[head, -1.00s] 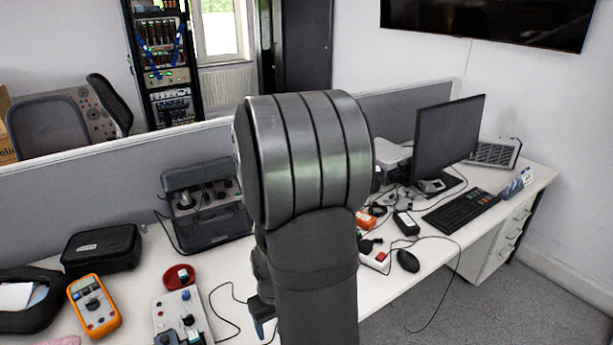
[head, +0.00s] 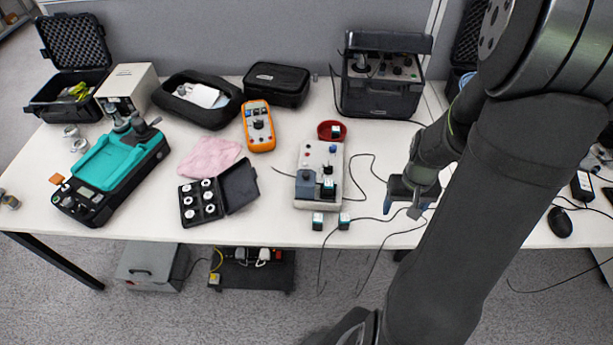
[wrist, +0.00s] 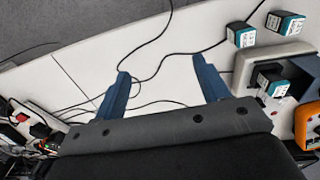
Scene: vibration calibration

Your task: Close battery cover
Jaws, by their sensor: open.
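A pale calibration box (head: 320,160) with coloured knobs stands right of centre in the head view. A grey-blue part (head: 306,188), perhaps the battery cover, is at its near end, beside a dark block with a teal-and-white label (head: 328,187). I cannot tell how far the cover is open. Two similar blocks, (head: 318,221) and (head: 344,221), stand on the table in front of the box. My gripper (head: 405,204) is open and empty, to the right of the box.
An orange multimeter (head: 258,127) and an open black weight case (head: 202,203) lie left of the box. A red dish (head: 331,130) sits behind it. Thin cables (head: 372,185) cross the table beside my gripper. The table's front edge is close to the loose blocks.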

